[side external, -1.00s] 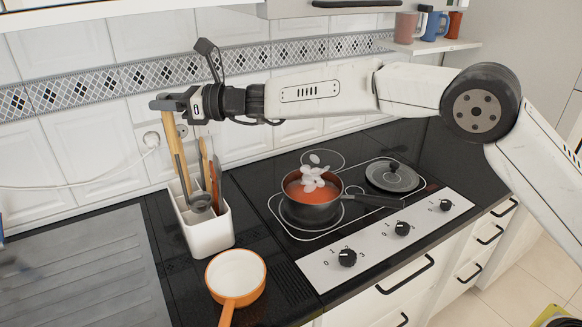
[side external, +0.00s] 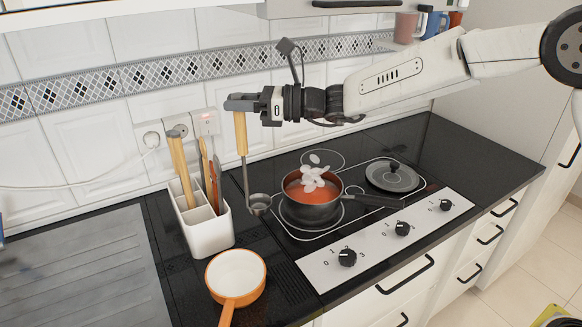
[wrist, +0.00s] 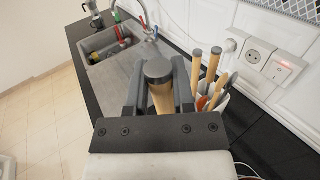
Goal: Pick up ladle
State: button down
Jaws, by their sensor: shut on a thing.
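The ladle (side external: 240,135) has a wooden handle and a grey metal bowl. It hangs upright from my gripper (side external: 241,103), with its bowl between the utensil holder and the pot, above the dark counter. My gripper is shut on the top of the handle. In the wrist view the handle's grey end cap (wrist: 158,70) sits between the two fingers of my gripper (wrist: 160,88). The bowl is hidden in the wrist view.
A white utensil holder (side external: 207,236) with several wooden-handled tools stands left of the ladle. A pot (side external: 312,211) of red soup sits on the hob to the right, beside a dark lid (side external: 392,178). An orange pan (side external: 236,275) lies in front. A grey drainboard (side external: 90,270) is at left.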

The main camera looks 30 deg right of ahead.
jog(key=shift+v, duration=1.55)
jog(key=w+d, duration=0.4)
jog(key=d, duration=0.4)
jog(key=w+d+r, duration=0.1)
jog(key=w+d, duration=0.3)
jog(key=d, duration=0.4)
jog(key=shift+d+r, duration=0.15)
jog(key=shift+r, duration=0.05)
jog(key=shift+w+f, duration=0.15)
